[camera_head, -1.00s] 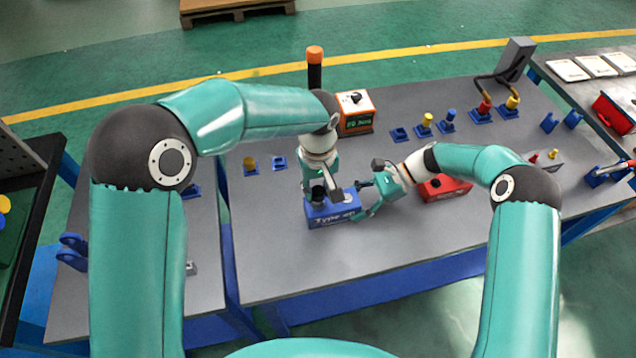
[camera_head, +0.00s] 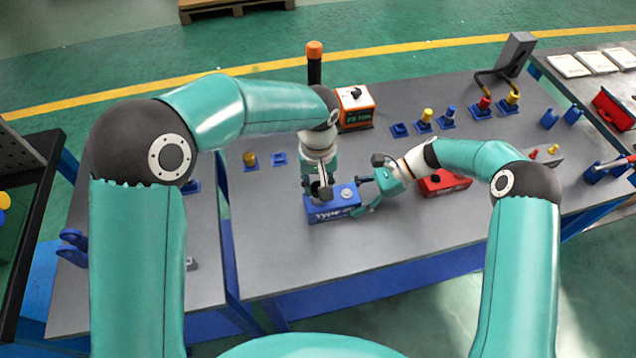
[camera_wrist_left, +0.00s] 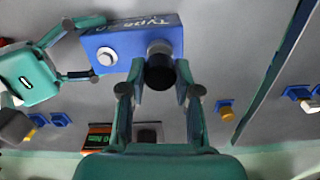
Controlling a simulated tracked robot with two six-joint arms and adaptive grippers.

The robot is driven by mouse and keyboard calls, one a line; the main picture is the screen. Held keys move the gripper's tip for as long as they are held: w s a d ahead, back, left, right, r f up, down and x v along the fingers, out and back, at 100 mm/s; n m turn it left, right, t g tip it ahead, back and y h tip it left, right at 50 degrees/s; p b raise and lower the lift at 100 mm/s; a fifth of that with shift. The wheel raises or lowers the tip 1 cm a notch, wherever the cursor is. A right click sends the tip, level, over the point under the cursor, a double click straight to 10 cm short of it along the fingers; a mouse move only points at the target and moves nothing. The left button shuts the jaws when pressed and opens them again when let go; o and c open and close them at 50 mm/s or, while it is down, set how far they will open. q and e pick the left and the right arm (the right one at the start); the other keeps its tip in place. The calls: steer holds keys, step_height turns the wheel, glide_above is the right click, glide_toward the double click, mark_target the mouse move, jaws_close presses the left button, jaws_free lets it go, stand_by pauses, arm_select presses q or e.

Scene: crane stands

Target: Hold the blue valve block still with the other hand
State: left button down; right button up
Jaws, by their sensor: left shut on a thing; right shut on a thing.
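The blue valve block (camera_head: 325,215) lies on the grey table, with lettering on its front side and a round silver button (camera_wrist_left: 107,56) on top. My right gripper (camera_head: 361,196) is shut on the block's right end; in the left wrist view its fingers (camera_wrist_left: 84,52) sit on either side of that end. My left gripper (camera_head: 321,192) points down over the block's left part. In the left wrist view my left gripper (camera_wrist_left: 160,94) is shut around a black knob-like piece (camera_wrist_left: 160,72), which lines up with a silver collar on the block. Its exact contact is partly hidden.
An orange-and-white box (camera_head: 356,108) with a display stands behind the block. A red block (camera_head: 446,187) lies right of it, close to my right arm. Several blue holders with coloured plugs (camera_head: 448,115) stand farther back. The table front is clear.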

arm_select(q)
steer(key=shift+f, duration=0.8)
stand_by(0.4)
steer(key=m, duration=0.5)
steer(key=shift+m, duration=1.1)
steer(key=m, duration=0.3)
